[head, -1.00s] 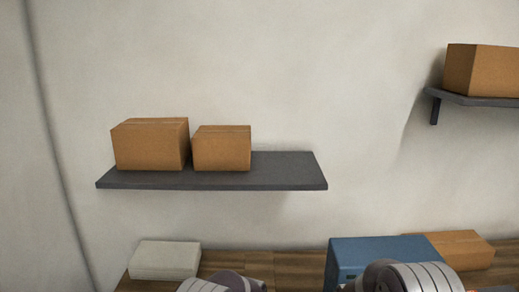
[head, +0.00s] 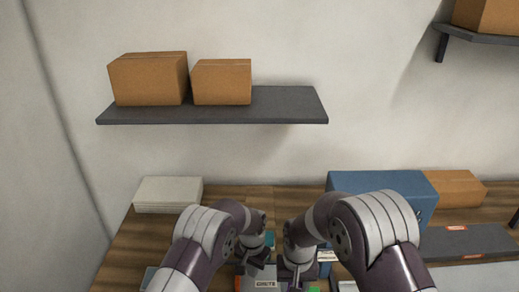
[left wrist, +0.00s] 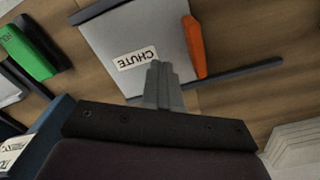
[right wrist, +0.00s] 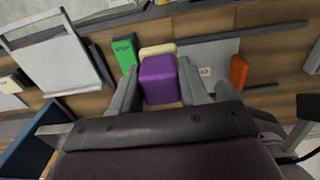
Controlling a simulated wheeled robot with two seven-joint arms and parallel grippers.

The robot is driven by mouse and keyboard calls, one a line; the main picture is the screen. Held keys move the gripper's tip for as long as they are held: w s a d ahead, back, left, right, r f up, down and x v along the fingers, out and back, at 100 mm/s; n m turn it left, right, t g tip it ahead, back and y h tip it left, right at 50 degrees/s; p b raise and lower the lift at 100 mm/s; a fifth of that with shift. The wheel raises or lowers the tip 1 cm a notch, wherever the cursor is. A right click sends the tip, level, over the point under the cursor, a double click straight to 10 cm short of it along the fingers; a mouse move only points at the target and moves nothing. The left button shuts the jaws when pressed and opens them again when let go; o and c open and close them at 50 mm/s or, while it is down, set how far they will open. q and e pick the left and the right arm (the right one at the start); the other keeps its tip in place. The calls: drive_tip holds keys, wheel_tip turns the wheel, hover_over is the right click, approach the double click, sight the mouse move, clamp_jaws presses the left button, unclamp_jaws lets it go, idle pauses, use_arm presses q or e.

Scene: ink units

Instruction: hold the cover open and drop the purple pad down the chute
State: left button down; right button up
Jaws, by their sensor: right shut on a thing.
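The purple pad (right wrist: 158,80) sits between the two fingers of my right gripper (right wrist: 162,92), which is shut on it; a cream part shows behind it. The grey cover (left wrist: 128,30) carries a CHUTE label and has an orange tab (left wrist: 194,46) along one side. The label also shows in the head view (head: 265,283). My left gripper (left wrist: 158,75) is shut and empty, with its fingertips in front of the cover by the label. I cannot tell whether they touch it. The cover looks flat; no chute opening shows. In the head view my grippers are close together at the bottom edge.
A green block (right wrist: 124,54) stands beside the pad. A dark bar (left wrist: 232,77) runs along the cover's edge. A blue box (head: 385,184), a cardboard box (head: 453,187) and a white stack (head: 168,193) stand at the table's back. A wall shelf (head: 285,105) holds boxes.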

sight(253, 284)
use_arm(q)
drive_tip(key=shift+w+d, duration=0.1)
use_arm(e)
drive_tip(key=shift+d+f, duration=0.15)
drive_tip(key=shift+f, duration=1.35)
use_arm(q)
drive_tip(key=shift+f, duration=0.15)
drive_tip(key=shift+f, duration=2.45)
drive_tip(key=shift+r, duration=0.35)
